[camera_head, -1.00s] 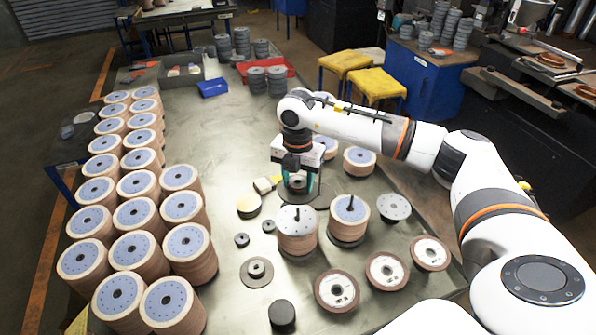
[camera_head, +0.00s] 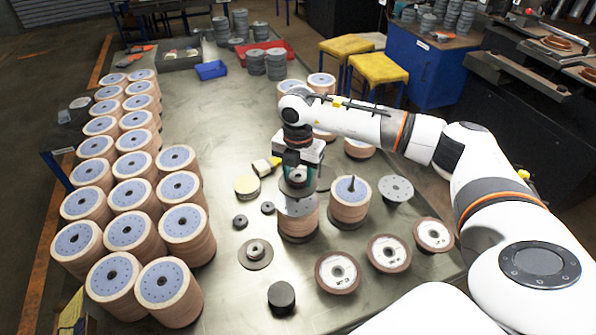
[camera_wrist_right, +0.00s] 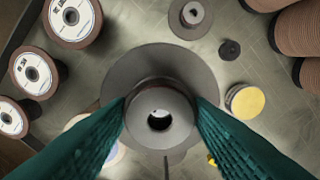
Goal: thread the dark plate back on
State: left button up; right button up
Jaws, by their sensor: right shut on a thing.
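My right gripper (camera_head: 298,172) is shut on the raised hub of the dark plate (camera_head: 297,189). In the right wrist view the hub, with its round hole, sits between the green fingers (camera_wrist_right: 160,112), and the plate's wide grey rim (camera_wrist_right: 150,62) spreads beneath it. The plate is over the left of two front disc stacks (camera_head: 298,222), covering part of its top. That stack's spindle is hidden, so I cannot tell whether it is inside the plate's hole. The right stack (camera_head: 349,203) has a dark spindle standing bare. My left gripper is not in view.
A similar dark flange (camera_head: 256,254) and a black cylinder (camera_head: 281,297) lie in front. Several worn discs (camera_head: 338,271) lie at the right front. Rows of tall disc stacks (camera_head: 131,193) fill the left. A yellow-topped tin (camera_head: 246,185) stands near the gripper.

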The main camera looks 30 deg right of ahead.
aim_at(298, 189)
jog(key=shift+f+b, duration=1.25)
jog(key=shift+f, duration=0.25)
dwell(0.7)
jog(key=shift+f+b, duration=0.95)
jog(key=shift+f, duration=0.35)
jog(key=o, duration=1.4)
jog(key=shift+c, duration=0.2)
notch_tip(298, 189, up, 12)
jog(key=b, duration=0.3)
jog(key=shift+b, duration=0.4)
